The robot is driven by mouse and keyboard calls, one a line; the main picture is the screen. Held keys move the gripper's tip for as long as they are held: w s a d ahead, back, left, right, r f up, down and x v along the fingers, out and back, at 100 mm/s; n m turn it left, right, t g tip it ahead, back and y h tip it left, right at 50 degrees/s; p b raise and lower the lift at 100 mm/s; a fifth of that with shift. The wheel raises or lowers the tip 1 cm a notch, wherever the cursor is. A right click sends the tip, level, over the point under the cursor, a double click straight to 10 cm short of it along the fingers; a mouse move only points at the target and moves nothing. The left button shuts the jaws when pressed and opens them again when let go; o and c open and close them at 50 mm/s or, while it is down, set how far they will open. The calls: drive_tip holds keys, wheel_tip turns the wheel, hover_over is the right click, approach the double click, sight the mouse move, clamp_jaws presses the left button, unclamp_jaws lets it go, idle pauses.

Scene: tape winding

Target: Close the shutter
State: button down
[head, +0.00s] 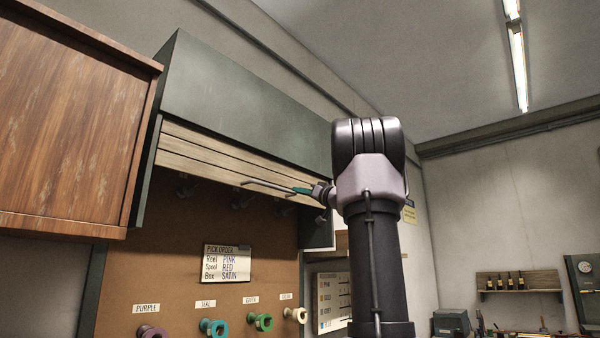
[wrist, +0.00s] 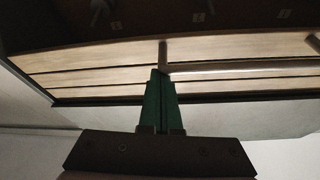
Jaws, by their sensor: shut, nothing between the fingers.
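The shutter (head: 210,157) is a set of wooden slats showing below a dark green housing (head: 245,95). It covers only the top of the opening, and the brown back board is exposed below it. A grey bar handle (head: 268,186) runs along its lower part. In the wrist view the slats (wrist: 90,75) and the handle (wrist: 240,69) lie just beyond my fingers. My gripper (wrist: 160,75) has green fingers, shut and empty, with the tips at one end of the bar near its post. I cannot tell whether they touch. In the head view my gripper (head: 302,191) is at the bar.
A wooden cabinet (head: 70,120) hangs at the left. Below the shutter are a pick order card (head: 227,264) and labelled pegs with coloured reels (head: 213,327). A small shelf with bottles (head: 518,282) is on the right wall.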

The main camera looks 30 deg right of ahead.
wheel_tip(320, 180, down, 16)
drive_tip(key=shift+f, duration=0.25)
idle(0.3)
